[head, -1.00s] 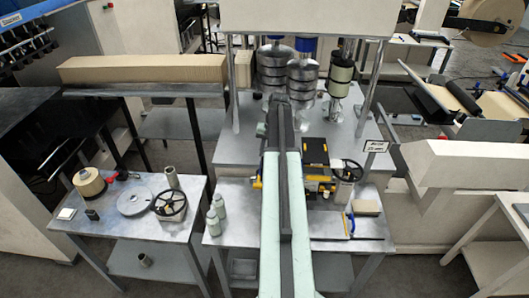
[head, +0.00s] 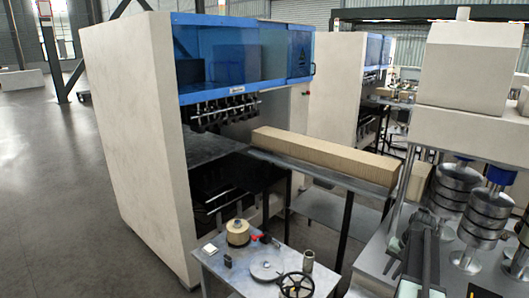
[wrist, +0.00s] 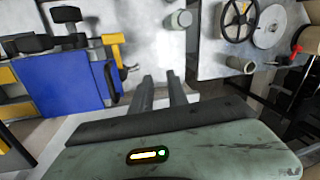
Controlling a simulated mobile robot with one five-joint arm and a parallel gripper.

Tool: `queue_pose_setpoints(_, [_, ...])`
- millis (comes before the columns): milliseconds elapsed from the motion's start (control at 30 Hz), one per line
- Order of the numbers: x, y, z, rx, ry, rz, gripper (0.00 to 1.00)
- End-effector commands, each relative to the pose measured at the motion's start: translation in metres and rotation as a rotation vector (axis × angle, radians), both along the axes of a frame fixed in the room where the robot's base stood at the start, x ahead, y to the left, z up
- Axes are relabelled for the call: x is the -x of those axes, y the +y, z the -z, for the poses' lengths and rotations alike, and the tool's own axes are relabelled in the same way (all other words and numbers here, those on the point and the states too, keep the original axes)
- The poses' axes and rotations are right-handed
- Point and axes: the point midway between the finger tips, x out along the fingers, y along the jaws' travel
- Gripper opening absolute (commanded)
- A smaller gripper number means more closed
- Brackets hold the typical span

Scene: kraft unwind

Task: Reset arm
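My gripper (wrist: 160,76) shows in the wrist view with two dark parallel fingers, a clear gap between them and nothing held. It hangs over the gap between two grey tables, apart from the things on them. In the head view part of my arm (head: 418,262) stands at the lower right, and I cannot make out the fingertips there. The task names no other object.
In the wrist view a blue block (wrist: 68,88) is at left, a grey-green cylinder (wrist: 180,20) above, a handwheel (wrist: 238,20) upper right. The head view shows a white-and-blue machine (head: 140,140), a long cardboard beam (head: 325,157) and stacked metal discs (head: 482,220). Left floor is clear.

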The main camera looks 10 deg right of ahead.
Motion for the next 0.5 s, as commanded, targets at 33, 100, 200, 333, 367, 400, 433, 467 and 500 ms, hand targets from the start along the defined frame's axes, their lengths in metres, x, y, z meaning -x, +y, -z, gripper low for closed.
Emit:
queue_pose_setpoints(33, [-0.024, 0.042, 0.035, 0.0, 0.001, -0.068, 0.2])
queue_pose_setpoints(100, [-0.047, 0.097, 0.057, 0.005, 0.005, -0.154, 0.2])
queue_pose_setpoints(200, [-0.068, 0.177, 0.089, 0.017, 0.013, -0.279, 0.2])
queue_pose_setpoints(333, [-0.073, 0.284, 0.132, 0.043, 0.026, -0.446, 0.2])
queue_pose_setpoints(367, [-0.071, 0.309, 0.142, 0.05, 0.029, -0.487, 0.2])
queue_pose_setpoints(400, [-0.066, 0.34, 0.156, 0.061, 0.033, -0.54, 0.2])
queue_pose_setpoints(433, [-0.061, 0.363, 0.165, 0.071, 0.036, -0.579, 0.2])
queue_pose_setpoints(467, [-0.054, 0.384, 0.174, 0.081, 0.039, -0.616, 0.2])
queue_pose_setpoints(500, [-0.044, 0.409, 0.185, 0.094, 0.044, -0.663, 0.2])
